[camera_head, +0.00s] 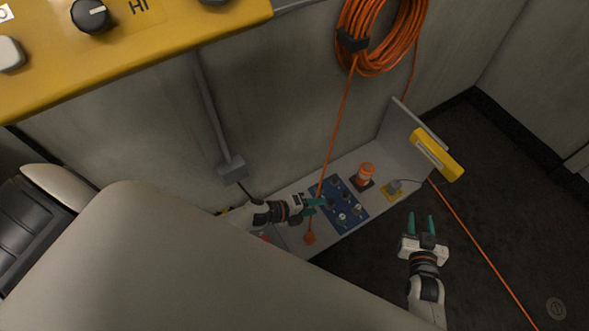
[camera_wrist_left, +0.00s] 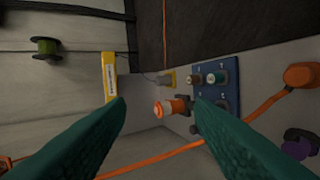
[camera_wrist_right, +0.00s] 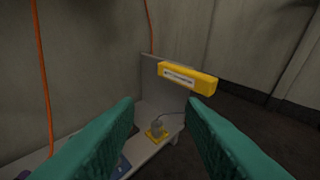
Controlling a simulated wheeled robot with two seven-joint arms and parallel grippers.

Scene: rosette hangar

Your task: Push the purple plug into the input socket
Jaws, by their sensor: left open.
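A purple piece (camera_wrist_left: 298,143), probably the purple plug, lies on the pale shelf at the right edge of the left wrist view. I cannot pick it out in the head view. A blue panel (camera_head: 352,213) with several round sockets or connectors lies on the shelf and also shows in the left wrist view (camera_wrist_left: 232,66). I cannot tell which is the input socket. My left gripper (camera_head: 318,206) is open over the panel's left part, with nothing seen between its fingers. My right gripper (camera_head: 421,222) is open and empty, right of the shelf, over the dark floor.
An orange-and-white cylinder (camera_head: 366,173) and a grey plug on a yellow base (camera_head: 392,190) stand on the shelf (camera_head: 285,200). An orange connector (camera_head: 309,238) lies near its front edge. An upright end plate bears a yellow labelled block (camera_head: 437,155). A coiled orange cable (camera_head: 380,40) hangs behind.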

